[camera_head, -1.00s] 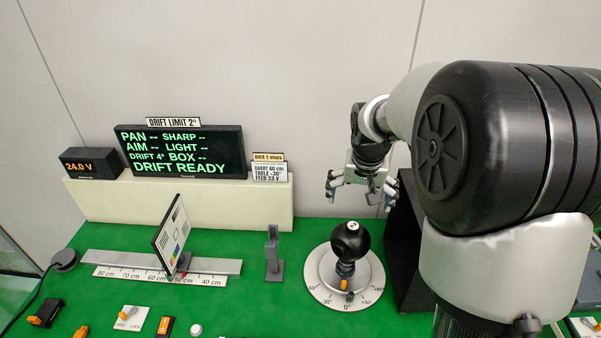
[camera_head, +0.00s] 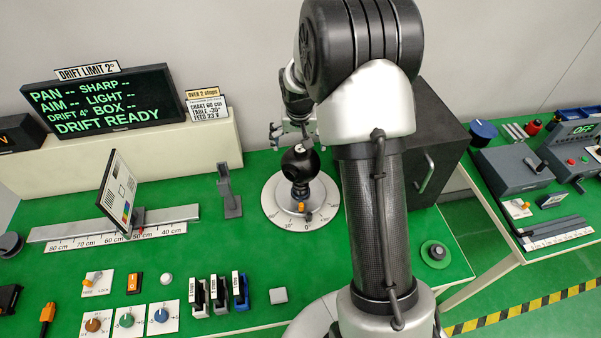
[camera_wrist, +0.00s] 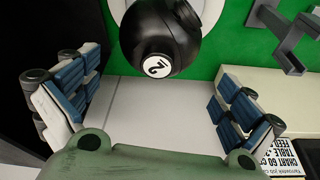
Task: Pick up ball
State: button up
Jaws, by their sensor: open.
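The black ball (camera_head: 297,166) with a small white label sits on a short mount on a round white dial (camera_head: 277,212) marked in degrees. In the wrist view the ball (camera_wrist: 158,32) is at the top centre, its label, which looks like a 2, facing the camera. My gripper (camera_head: 291,132) is open and empty, just behind and above the ball in the head view. In the wrist view its blue-padded fingers (camera_wrist: 158,92) stand wide apart, with the ball beyond the gap between them. No contact shows. My arm hides part of the gripper in the head view.
A black box (camera_head: 432,130) stands right of the dial, behind my arm. A grey post (camera_head: 229,192) and a tilted test chart (camera_head: 119,193) on a rail stand left. Switches and knobs line the front edge. A display (camera_head: 100,101) stands behind. Green table shows between these.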

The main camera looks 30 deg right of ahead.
aim_at(301, 149)
jog(key=b+x, duration=0.1)
jog(key=x, duration=0.4)
jog(key=shift+d, duration=0.15)
jog(key=shift+c, duration=0.4)
